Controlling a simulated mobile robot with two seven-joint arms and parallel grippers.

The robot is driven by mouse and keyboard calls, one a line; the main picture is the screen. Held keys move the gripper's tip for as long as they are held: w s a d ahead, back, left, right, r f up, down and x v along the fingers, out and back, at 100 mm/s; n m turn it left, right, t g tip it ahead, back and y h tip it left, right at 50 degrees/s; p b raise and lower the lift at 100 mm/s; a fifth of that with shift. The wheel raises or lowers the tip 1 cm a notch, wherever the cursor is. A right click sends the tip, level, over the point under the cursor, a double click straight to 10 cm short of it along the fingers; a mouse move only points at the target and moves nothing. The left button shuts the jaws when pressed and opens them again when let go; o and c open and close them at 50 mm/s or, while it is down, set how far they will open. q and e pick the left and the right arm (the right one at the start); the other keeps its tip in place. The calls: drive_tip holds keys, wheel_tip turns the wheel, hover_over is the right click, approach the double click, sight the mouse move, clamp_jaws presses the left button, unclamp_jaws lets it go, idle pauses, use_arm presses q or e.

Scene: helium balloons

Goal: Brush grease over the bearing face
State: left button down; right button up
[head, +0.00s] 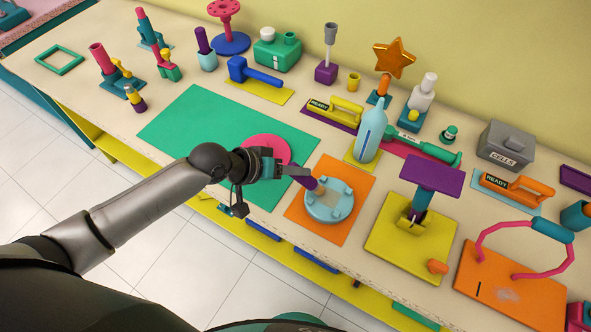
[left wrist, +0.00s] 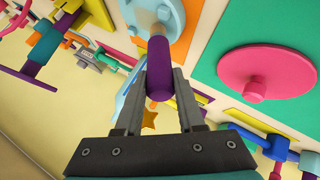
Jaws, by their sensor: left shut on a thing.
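The bearing is a light blue disc (head: 343,209) with several round knobs around its rim, lying on an orange mat (head: 298,207). It also shows at the top of the left wrist view (left wrist: 175,20). My left gripper (head: 300,174) is shut on the purple handle (head: 304,183) of what looks like the brush. This handle lies between the two fingers in the left wrist view (left wrist: 159,70). Its far end points over the disc's middle, where a tan patch shows. I cannot tell whether the tip touches the face. My right gripper is not in view.
A pink disc (head: 265,147) lies on a green mat (head: 200,120) behind my left gripper. A pale blue bottle (head: 370,130) stands behind the bearing. A yellow base with a purple-topped stand (head: 433,174) is close on the right. The green mat's left part is clear.

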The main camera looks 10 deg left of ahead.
use_arm(q)
drive_tip(key=shift+s+d+r+p, duration=0.1)
drive_tip(key=shift+s+d+p, duration=0.15)
drive_tip(key=shift+d+p, duration=0.35)
drive_tip(key=shift+s+d+p, duration=0.2)
drive_tip(key=shift+d+p, duration=0.15)
drive_tip(key=shift+d, duration=0.3)
drive_tip(key=shift+s+d+p, duration=0.2)
drive_tip(key=shift+d+p, duration=0.15)
drive_tip(key=shift+d, duration=0.25)
drive_tip(key=shift+s+d+p, duration=0.15)
drive_tip(key=shift+d+p, duration=0.2)
drive_tip(key=shift+d, duration=0.25)
drive_tip(key=shift+a, duration=0.15)
drive_tip(key=shift+w+a+b, duration=0.2)
drive_tip(key=shift+w+a, duration=0.05)
drive_tip(key=shift+a, duration=0.5)
drive_tip(key=shift+w+a+b, duration=0.25)
drive_tip(key=shift+w+a, duration=0.05)
drive_tip(key=shift+a, duration=0.5)
drive_tip(key=shift+w+a+b, duration=0.2)
drive_tip(key=shift+w+a, duration=0.05)
drive_tip(key=shift+a, duration=0.5)
